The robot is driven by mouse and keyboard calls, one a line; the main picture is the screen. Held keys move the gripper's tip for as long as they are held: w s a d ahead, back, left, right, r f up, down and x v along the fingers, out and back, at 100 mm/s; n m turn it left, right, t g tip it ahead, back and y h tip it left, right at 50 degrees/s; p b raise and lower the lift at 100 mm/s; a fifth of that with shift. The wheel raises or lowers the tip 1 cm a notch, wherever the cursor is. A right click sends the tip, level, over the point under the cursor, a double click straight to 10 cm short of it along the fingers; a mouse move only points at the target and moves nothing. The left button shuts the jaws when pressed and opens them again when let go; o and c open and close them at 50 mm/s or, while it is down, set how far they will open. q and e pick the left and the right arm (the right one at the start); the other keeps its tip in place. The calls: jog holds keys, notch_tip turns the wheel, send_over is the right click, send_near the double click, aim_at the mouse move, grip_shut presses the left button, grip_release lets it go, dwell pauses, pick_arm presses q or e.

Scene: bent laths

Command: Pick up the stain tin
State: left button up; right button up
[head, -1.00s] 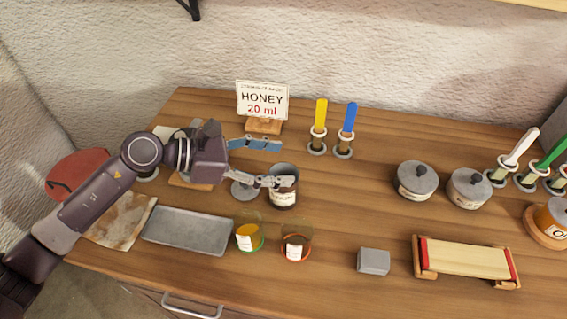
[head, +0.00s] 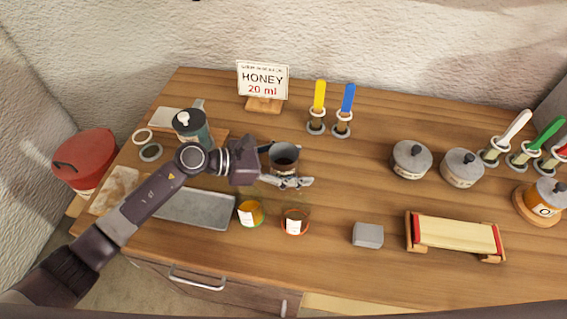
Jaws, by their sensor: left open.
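An open dark tin (head: 284,153) with a pale label stands upright on the wooden bench, in the middle left of the head view. I take it as the stain tin, but its label is too small to read. My left gripper (head: 287,164) reaches in from the left at the tin. Its jaws are open, one finger in front of the tin and the other partly hidden behind it. The near finger covers the tin's lower part, and I cannot tell whether it touches. My right gripper is not in view.
A grey tray (head: 205,211) lies front left. A HONEY 20 ml sign (head: 263,82) stands behind. Lidded tins (head: 411,160) are to the right. A teal canister (head: 192,127) stands left.

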pick_arm(q)
jog(key=shift+x, duration=1)
jog(key=c, duration=1.6)
jog(key=shift+c, duration=0.7)
